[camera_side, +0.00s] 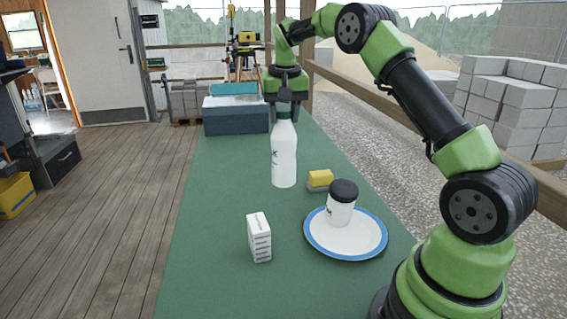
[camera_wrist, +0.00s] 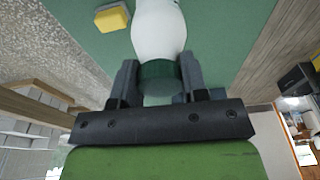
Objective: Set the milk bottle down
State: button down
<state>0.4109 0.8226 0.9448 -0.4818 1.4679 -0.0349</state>
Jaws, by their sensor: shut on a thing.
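The milk bottle (camera_side: 284,156) is white with a dark green cap and dark lettering on its side. It is upright in the side view, its base over or on the green table; I cannot tell whether it touches. My gripper (camera_side: 284,110) is above it, pointing down, shut on the bottle's neck near the cap. In the wrist view, the bottle (camera_wrist: 160,28) runs up from between the two fingers of my gripper (camera_wrist: 156,80), with the green cap between them. The fingertips partly hide the neck.
The green table (camera_side: 215,220) holds a yellow and grey block (camera_side: 320,180), a blue-rimmed plate (camera_side: 345,246) with a black-lidded white jar (camera_side: 341,204), and a small white box (camera_side: 259,238). A blue-grey case (camera_side: 236,117) is at the far end. The table's left side is clear.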

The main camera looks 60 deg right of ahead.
aim_at(284, 141)
notch_tip(284, 141, down, 7)
jog(key=shift+r, duration=0.15)
dwell(0.4)
jog(key=c, duration=0.6)
grip_release()
jog(key=shift+c, duration=0.2)
